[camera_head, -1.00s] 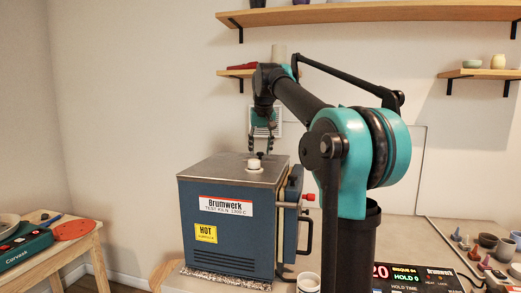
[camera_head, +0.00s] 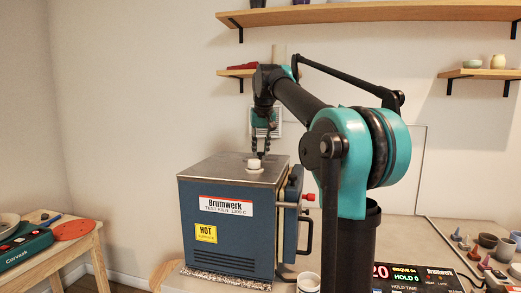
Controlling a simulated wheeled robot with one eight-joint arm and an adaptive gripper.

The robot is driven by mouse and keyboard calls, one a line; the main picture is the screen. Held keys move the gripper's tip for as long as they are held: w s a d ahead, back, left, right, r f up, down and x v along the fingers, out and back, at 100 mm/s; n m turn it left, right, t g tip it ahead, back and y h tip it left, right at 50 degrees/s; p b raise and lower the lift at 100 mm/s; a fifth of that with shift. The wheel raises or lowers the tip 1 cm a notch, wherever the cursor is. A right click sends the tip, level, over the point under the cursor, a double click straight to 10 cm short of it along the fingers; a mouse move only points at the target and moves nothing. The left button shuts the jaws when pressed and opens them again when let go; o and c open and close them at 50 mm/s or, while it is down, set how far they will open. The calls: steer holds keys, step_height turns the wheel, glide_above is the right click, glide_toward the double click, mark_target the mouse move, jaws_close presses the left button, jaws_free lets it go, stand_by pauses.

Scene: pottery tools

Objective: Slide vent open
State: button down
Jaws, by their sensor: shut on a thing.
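The blue kiln (camera_head: 228,232) stands on the bench with a grey metal top (camera_head: 215,168). A white round piece (camera_head: 254,164) sits on the top, toward the back. My gripper (camera_head: 261,153) reaches down to the top from behind and above. Its fingers point down and are shut on the small dark vent knob, just behind and slightly right of the white piece. The fingers hide the knob, and the vent opening cannot be made out.
A door handle (camera_head: 306,235) and a red-tipped latch (camera_head: 308,197) stick out from the kiln's right side. Shelves (camera_head: 400,12) hang on the wall behind. A white cup (camera_head: 308,283) stands at the front. A control panel (camera_head: 415,278) is at lower right.

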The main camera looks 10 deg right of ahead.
steer(key=shift+s+d, duration=0.3)
steer(key=shift+d, duration=0.4)
steer(key=shift+s+d, duration=0.25)
steer(key=shift+d, duration=0.45)
steer(key=shift+s+d, duration=0.3)
steer(key=shift+d, duration=0.4)
steer(key=c, duration=1.3)
jaws_free()
steer(key=shift+d, duration=0.1)
steer(key=v, duration=1.2)
steer(key=shift+s, duration=0.1)
